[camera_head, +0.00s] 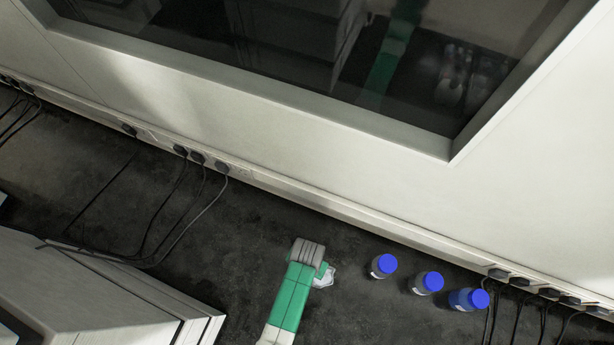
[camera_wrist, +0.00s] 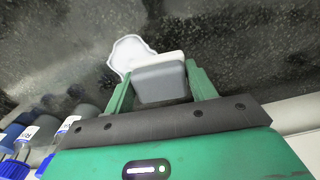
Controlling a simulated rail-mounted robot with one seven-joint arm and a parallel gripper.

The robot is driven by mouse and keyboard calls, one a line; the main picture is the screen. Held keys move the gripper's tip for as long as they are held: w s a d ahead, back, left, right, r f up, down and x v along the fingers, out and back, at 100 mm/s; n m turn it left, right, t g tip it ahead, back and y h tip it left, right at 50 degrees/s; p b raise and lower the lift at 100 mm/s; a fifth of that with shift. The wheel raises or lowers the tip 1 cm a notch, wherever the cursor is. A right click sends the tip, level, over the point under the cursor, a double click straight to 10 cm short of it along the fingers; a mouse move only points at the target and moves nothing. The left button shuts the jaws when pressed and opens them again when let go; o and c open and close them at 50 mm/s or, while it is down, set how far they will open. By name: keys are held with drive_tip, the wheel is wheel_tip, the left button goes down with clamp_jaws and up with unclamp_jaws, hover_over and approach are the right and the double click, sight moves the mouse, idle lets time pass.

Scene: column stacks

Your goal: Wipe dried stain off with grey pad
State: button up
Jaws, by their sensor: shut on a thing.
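My gripper (camera_wrist: 159,72) is shut on the grey pad (camera_wrist: 160,82), a block with a pale layer on its far side, held between the two green fingers. The dried stain (camera_wrist: 127,50) is a whitish, irregular patch on the dark surface, just beyond the pad in the wrist view. The pad overlaps part of it in the picture; whether they touch I cannot tell. In the head view the stain (camera_head: 324,279) shows beside the end of my green arm, which hides part of it. The pad cannot be made out there.
Three blue-capped bottles (camera_head: 428,283) stand in a row to the right of the stain. A pale wall with sockets (camera_head: 222,167) and black cables runs behind the dark worktop (camera_head: 240,250). A large white box (camera_head: 80,295) stands at the lower left.

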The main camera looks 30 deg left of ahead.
drive_tip(key=shift+r+p, duration=0.8)
drive_tip(key=shift+r, duration=0.35)
drive_tip(key=shift+f, duration=0.1)
idle(0.3)
